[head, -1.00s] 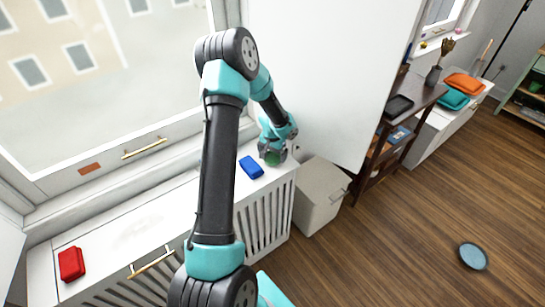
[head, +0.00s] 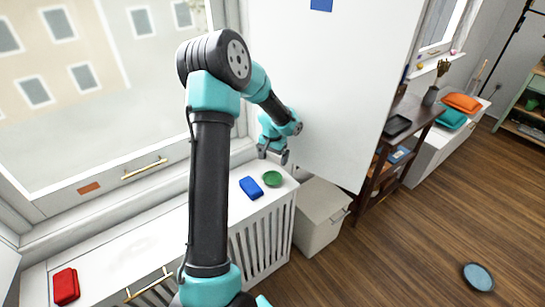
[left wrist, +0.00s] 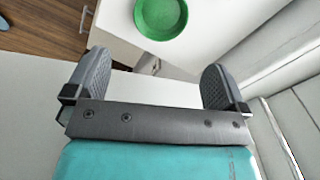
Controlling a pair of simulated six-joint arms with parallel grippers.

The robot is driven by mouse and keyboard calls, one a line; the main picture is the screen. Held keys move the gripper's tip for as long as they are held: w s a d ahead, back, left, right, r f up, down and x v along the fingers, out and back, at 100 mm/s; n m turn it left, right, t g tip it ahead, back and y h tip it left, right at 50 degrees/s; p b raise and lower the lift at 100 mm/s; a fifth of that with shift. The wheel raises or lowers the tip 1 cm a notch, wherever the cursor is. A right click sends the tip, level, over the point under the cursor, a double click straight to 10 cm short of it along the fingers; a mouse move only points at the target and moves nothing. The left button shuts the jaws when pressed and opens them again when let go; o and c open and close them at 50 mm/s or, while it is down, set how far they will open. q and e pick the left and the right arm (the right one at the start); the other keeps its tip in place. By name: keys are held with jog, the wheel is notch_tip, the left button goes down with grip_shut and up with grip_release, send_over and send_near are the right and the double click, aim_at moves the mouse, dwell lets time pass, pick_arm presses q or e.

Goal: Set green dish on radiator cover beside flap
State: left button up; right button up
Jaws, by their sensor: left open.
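A small round green dish (head: 272,179) rests upright on the right end of the white radiator cover (head: 212,217), just right of a blue block (head: 251,187). My left gripper (head: 273,154) is open and empty above and slightly behind the dish, apart from it. In the left wrist view, the green dish (left wrist: 161,17) lies on the white top near its edge, beyond the two spread fingertips of the left gripper (left wrist: 155,78). I cannot clearly tell which part is the flap. My right gripper is not in view.
A red block (head: 66,286) lies at the cover's left end. A white box (head: 319,215) stands on the floor at its right end. A tall white panel (head: 325,90) rises behind the gripper. A blue round dish (head: 478,277) lies on the floor at right.

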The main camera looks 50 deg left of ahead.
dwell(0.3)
pick_arm(q)
jog(key=shift+m+h, duration=0.3)
jog(key=shift+h, duration=0.4)
jog(key=d+f, duration=0.3)
jog(key=d, duration=0.2)
jog(key=d+f, duration=0.2)
jog(key=shift+w+d+f, duration=0.15)
jog(key=shift+d+f, duration=0.1)
jog(key=shift+f, duration=0.05)
jog(key=s+d+f, duration=0.4)
jog(key=d, duration=0.4)
jog(key=s+d+f+h, duration=0.1)
jog(key=s+d+f, duration=0.4)
jog(key=d, duration=0.4)
jog(key=s+d+f+h, duration=0.1)
jog(key=s+d+f, duration=0.4)
jog(key=d, duration=0.4)
jog(key=shift+s+d+m+t, duration=0.2)
jog(key=shift+s+m+t, duration=0.05)
jog(key=shift+m+t, duration=0.15)
